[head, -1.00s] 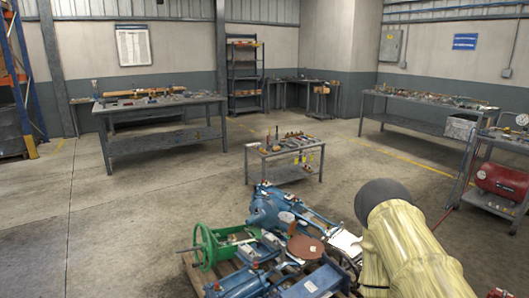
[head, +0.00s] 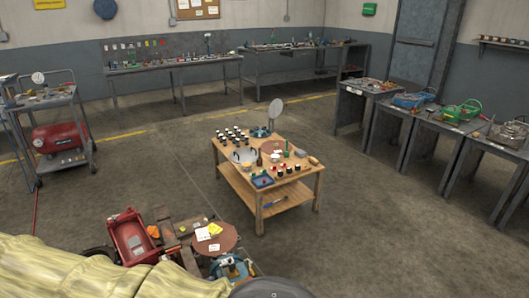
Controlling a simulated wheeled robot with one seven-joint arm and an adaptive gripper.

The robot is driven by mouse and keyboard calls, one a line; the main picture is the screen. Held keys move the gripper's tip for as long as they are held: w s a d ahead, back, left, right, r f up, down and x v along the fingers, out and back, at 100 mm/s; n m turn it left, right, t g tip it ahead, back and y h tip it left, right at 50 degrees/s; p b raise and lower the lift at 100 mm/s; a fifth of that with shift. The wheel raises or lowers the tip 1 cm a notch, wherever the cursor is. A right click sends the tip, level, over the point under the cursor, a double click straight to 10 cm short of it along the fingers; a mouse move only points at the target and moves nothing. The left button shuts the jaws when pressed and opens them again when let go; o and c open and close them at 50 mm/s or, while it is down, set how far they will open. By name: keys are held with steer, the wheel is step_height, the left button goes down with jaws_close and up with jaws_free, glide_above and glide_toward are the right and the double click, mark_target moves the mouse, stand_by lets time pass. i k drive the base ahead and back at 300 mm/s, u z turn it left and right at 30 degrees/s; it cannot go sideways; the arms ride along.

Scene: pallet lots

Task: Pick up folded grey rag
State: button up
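I cannot make out a folded grey rag in the head view; the items on the tables are too small to tell. My gripper is not in view. My own arm, in a pale yellow sleeve, crosses the lower left corner, with a dark rounded part at the bottom edge. It hides part of the pallet lot near me.
A wooden table (head: 262,202) with jars and small parts stands mid-floor. A pallet lot with a red tray (head: 130,238) and a brown disc (head: 213,240) lies near. A cart with a red compressor (head: 58,138) stands left. Workbenches (head: 175,62) line the walls; stands (head: 432,125) are right.

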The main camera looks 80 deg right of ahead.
mark_target(300, 153)
steer(key=z, duration=4.45)
